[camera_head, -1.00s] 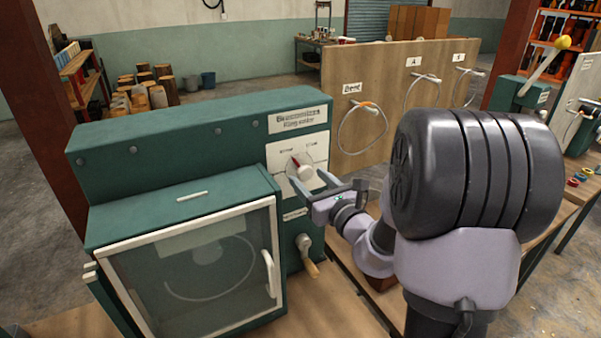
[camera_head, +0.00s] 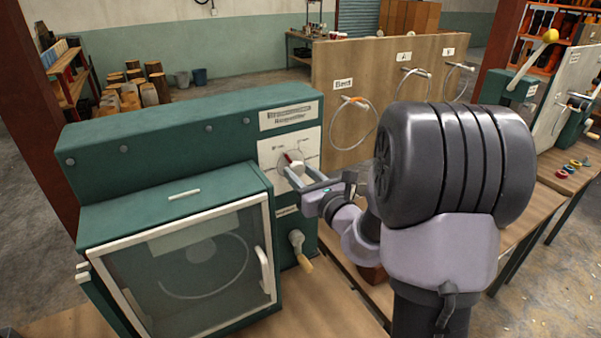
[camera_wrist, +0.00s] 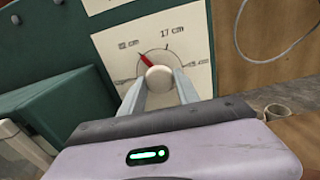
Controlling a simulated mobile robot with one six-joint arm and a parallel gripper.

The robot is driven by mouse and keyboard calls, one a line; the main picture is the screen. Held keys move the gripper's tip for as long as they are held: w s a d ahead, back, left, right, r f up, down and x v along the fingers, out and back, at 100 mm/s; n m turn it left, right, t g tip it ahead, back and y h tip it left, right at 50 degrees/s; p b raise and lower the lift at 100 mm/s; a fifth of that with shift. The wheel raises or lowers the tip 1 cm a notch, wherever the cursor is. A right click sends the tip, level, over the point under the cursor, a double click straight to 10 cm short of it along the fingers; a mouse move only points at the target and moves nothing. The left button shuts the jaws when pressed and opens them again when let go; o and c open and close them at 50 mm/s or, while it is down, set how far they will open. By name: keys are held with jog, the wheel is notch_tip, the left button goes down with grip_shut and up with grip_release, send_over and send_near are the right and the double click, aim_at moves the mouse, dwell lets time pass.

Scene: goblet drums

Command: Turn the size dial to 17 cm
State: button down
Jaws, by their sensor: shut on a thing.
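The size dial is a round white knob (camera_wrist: 159,79) with a red pointer, on a white plate (camera_wrist: 190,60) on the green machine. A third mark is at the right. My gripper (camera_wrist: 158,90) has one finger on each side of the knob and is shut on it. In the head view the gripper (camera_head: 301,179) reaches the dial (camera_head: 290,162) from the right.
Below the dial is a crank with a wooden handle (camera_head: 301,249). A glazed door (camera_head: 190,265) with a white handle is at the left. A wooden board (camera_head: 385,75) with hanging rings labelled "Bent", "A" and "B" stands behind my arm.

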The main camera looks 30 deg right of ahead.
jog(key=m+p, duration=0.2)
jog(key=shift+r+m+p, duration=0.2)
jog(key=shift+m+p, duration=0.2)
jog(key=m+p, duration=0.3)
jog(key=shift+m, duration=0.3)
jog(key=m+p, duration=0.3)
jog(key=p, duration=0.1)
jog(key=shift+a+m, duration=0.1)
jog(key=shift+m, duration=0.2)
jog(key=shift+f+m+p, duration=0.1)
jog(key=shift+m+p, duration=0.55)
jog(key=shift+m, duration=0.05)
jog(key=shift+f, duration=0.1)
jog(key=c, duration=0.9)
grip_release()
jog(key=shift+s, duration=0.15)
